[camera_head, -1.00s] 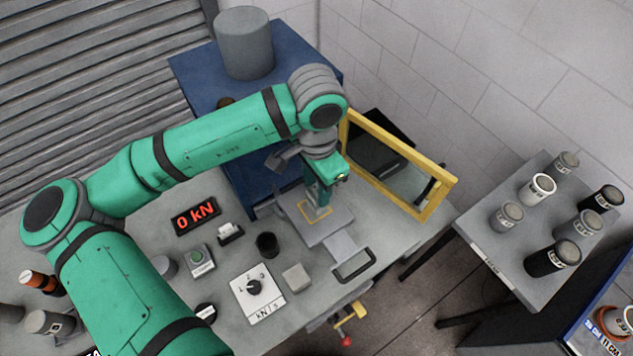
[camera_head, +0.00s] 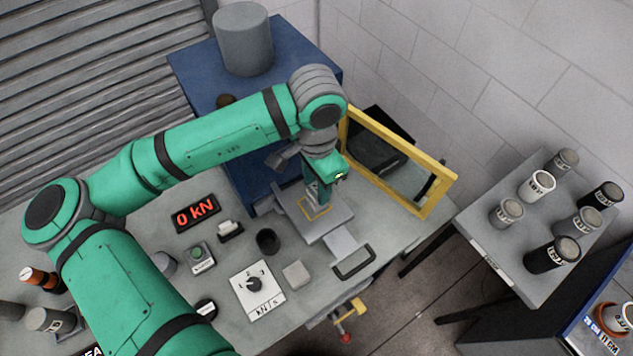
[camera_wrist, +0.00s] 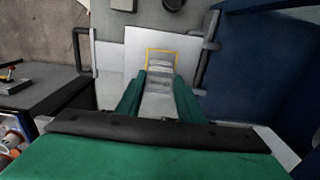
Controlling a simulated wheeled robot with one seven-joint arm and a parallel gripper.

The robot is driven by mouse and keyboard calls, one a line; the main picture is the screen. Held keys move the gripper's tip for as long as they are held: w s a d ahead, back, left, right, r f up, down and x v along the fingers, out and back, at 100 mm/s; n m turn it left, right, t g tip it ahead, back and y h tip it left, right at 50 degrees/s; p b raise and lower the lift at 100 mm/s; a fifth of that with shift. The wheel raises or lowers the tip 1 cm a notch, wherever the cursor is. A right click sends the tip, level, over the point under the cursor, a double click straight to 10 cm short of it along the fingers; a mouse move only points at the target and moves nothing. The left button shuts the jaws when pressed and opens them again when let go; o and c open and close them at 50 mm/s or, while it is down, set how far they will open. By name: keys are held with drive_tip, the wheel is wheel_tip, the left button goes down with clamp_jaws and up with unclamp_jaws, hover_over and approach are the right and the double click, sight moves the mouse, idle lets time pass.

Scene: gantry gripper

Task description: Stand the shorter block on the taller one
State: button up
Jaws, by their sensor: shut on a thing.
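My gripper (camera_head: 318,198) points down over the yellow square outline on the press plate (camera_head: 330,228). In the wrist view its green fingers (camera_wrist: 159,80) are shut on a pale grey block (camera_wrist: 158,88). Grey surfaces show between the fingers and inside the yellow outline (camera_wrist: 161,50). I cannot tell whether they belong to one block or two stacked, nor whether the held block touches anything below. Another light grey block (camera_head: 297,274) stands on the bench beside the dial panel, apart from my gripper. The fingers hide much of the held block in the head view.
A yellow-framed guard (camera_head: 400,150) stands open right of the plate, and the blue press body (camera_head: 190,75) is behind. A dark cup (camera_head: 267,241), dial panel (camera_head: 257,288) and "0 kN" display (camera_head: 196,213) occupy the bench. A side table (camera_head: 490,245) holds several cylinders.

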drive_tip(key=shift+f, duration=0.1)
drive_tip(key=o, duration=1.4)
drive_tip(key=shift+c, duration=0.2)
wheel_tip(320, 180, up, 11)
drive_tip(key=shift+f, duration=0.1)
